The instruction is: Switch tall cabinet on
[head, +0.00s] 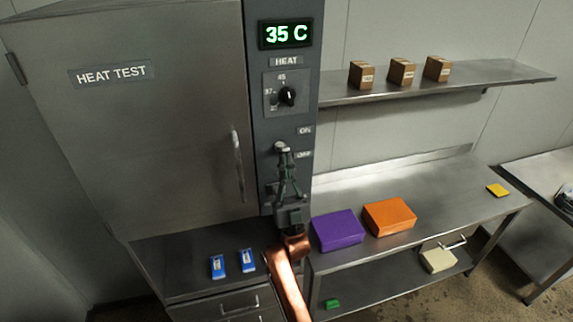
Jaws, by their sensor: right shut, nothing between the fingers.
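The tall cabinet (170,120) is grey metal with a "HEAT TEST" label (111,74) on its shut door. Its control panel has a green display (286,34) reading 35 C and a black HEAT dial (288,96). Below the dial are the ON label (305,130) and the OFF label (303,155). A pale rounded part (280,146), perhaps the switch lever, shows left of these labels. My right gripper (284,153) is shut and empty, upright in front of the panel by that part. It hides much of the switch; contact cannot be told. My left gripper is not in view.
A purple box (338,230) and an orange box (390,216) lie on the steel table (440,200) at right. Two blue devices (218,266) lie on the counter below the door. A wall shelf (490,77) holds three brown boxes (402,71). The door handle (238,165) is left of my gripper.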

